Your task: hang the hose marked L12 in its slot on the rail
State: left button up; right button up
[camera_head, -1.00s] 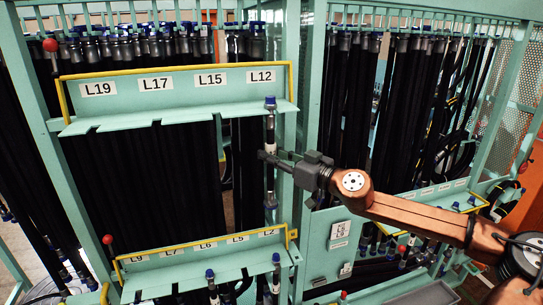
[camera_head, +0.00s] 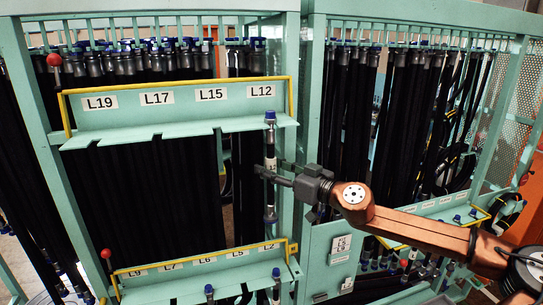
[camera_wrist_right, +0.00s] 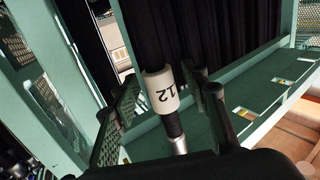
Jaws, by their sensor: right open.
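The hose marked L12 (camera_head: 270,143) hangs upright at the front edge of the upper rail (camera_head: 160,132), below the L12 label (camera_head: 261,91). Its blue cap shows just above the rail's ledge. It appears to sit in the slot there, but the slot is partly hidden. My right gripper (camera_head: 270,172) is at the hose's white marked sleeve, below the ledge. In the right wrist view, the sleeve (camera_wrist_right: 161,91) reads "12" and stands between the two open fingers of the right gripper (camera_wrist_right: 165,110). My left gripper is not in view.
Dense black hoses (camera_head: 140,200) hang behind the upper rail. A lower rail (camera_head: 200,276) with its own labels and short hose ends lies below. A green frame post (camera_head: 287,60) stands right of the hose. A second rack (camera_head: 400,120) stands to the right.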

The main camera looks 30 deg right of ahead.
aim_at(274, 136)
notch_tip(274, 136, up, 10)
jog(key=shift+f, duration=0.1)
dwell(0.4)
jog(key=shift+f, duration=0.1)
dwell(0.4)
